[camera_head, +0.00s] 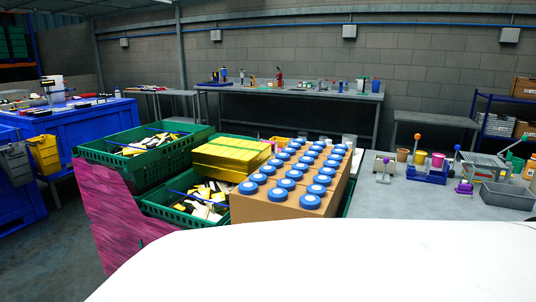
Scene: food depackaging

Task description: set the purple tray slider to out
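A small purple piece (464,187) sits low on the grey table at the right, just left of a grey tray (508,196). It may be the purple tray slider, but it is too small to tell its setting. My gripper is not in view.
A cardboard box topped with blue-lidded jars (290,185) stands mid-scene beside yellow boxes (231,154) and green crates (157,160). A streaked magenta panel (108,205) is at left. The grey table's front middle (415,200) looks clear. A white surface fills the bottom.

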